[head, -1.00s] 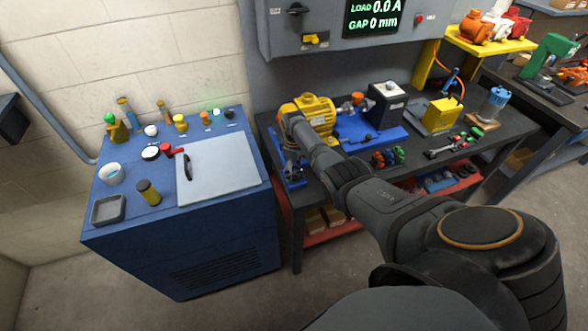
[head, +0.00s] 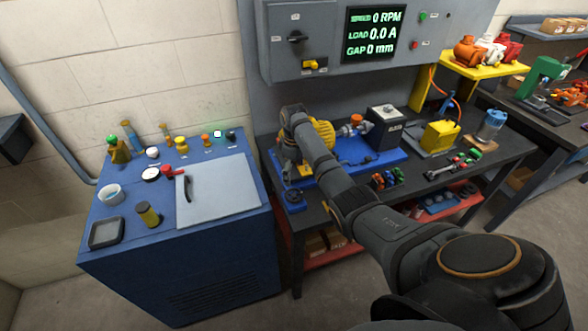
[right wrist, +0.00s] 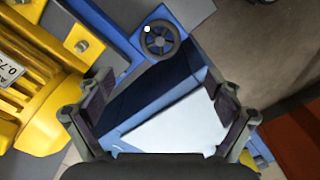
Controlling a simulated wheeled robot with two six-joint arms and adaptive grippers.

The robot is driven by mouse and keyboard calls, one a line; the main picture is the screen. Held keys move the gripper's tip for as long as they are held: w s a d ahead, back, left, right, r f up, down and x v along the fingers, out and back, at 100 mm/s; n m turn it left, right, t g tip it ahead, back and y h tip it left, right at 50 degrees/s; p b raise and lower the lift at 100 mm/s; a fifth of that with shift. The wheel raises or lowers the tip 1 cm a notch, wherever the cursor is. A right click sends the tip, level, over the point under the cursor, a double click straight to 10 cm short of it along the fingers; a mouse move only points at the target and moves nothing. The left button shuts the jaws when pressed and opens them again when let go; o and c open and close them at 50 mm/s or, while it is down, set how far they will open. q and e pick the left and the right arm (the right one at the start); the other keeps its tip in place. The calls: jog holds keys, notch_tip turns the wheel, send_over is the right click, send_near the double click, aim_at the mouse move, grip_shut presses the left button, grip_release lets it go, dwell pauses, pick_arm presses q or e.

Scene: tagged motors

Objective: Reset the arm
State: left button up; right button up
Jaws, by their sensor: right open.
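My right arm reaches in from the lower right in the head view. Its gripper (head: 285,158) hangs at the left end of the blue motor stand (head: 372,152), partly hidden by my own wrist. A yellow motor (head: 321,133) is partly behind my arm. In the right wrist view the gripper (right wrist: 160,108) is open, with nothing between its fingers. The yellow motor (right wrist: 35,95) lies left of the fingers there, and a dark handwheel (right wrist: 160,40) on a blue block shows beyond them. My left gripper is not in view.
A blue cabinet (head: 180,255) with a pale lid plate (head: 225,190), bottles and cups stands left of the bench (head: 440,195). A control panel (head: 330,45) hangs behind. Coloured small parts (head: 385,180) lie on the bench, right of my arm.

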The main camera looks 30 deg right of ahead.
jog(key=shift+r, duration=0.8)
